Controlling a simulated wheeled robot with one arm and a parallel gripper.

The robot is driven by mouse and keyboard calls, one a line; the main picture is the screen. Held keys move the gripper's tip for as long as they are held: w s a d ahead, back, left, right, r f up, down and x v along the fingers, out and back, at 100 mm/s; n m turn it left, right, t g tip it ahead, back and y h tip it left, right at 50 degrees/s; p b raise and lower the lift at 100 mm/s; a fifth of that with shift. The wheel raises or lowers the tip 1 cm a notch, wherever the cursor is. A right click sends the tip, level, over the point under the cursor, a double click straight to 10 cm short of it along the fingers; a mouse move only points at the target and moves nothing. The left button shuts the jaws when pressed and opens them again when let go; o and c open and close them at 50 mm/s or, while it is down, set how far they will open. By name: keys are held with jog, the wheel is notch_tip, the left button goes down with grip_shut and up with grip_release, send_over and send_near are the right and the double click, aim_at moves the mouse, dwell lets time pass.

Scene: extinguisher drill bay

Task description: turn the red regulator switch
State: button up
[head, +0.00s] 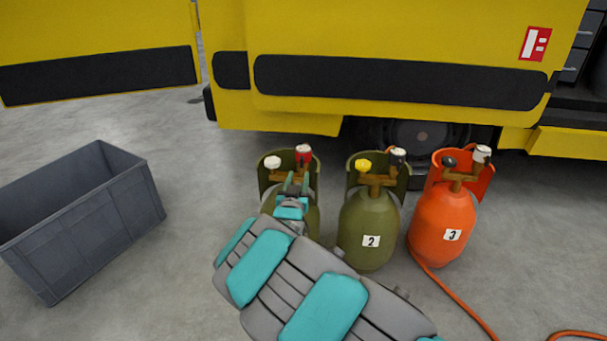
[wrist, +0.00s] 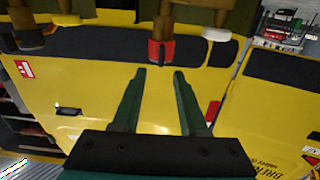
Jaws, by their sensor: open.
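The red regulator switch (head: 303,152) sits on top of the valve of the left olive-green cylinder (head: 312,221), to the right of a white knob (head: 272,162). My gripper (head: 296,182) is in front of this cylinder and hides much of it. In the wrist view, which looks upside down, the red switch (wrist: 161,51) lies just past the fingertips, centred on the gap between them. My gripper (wrist: 160,72) is open with nothing between its fingers. The white knob (wrist: 215,34) shows beside the switch there. I see no clear contact with the switch.
A green cylinder marked 2 (head: 368,225) and an orange cylinder marked 3 (head: 440,222) with an orange hose (head: 458,300) stand to the right. A grey crate (head: 100,225) is on the left. A yellow vehicle (head: 400,35) stands behind. Floor between crate and cylinders is clear.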

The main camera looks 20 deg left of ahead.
aim_at(301, 163)
jog(key=shift+x, duration=3.85)
jog(key=shift+a, duration=0.15)
jog(key=shift+c, duration=0.3)
grip_shut()
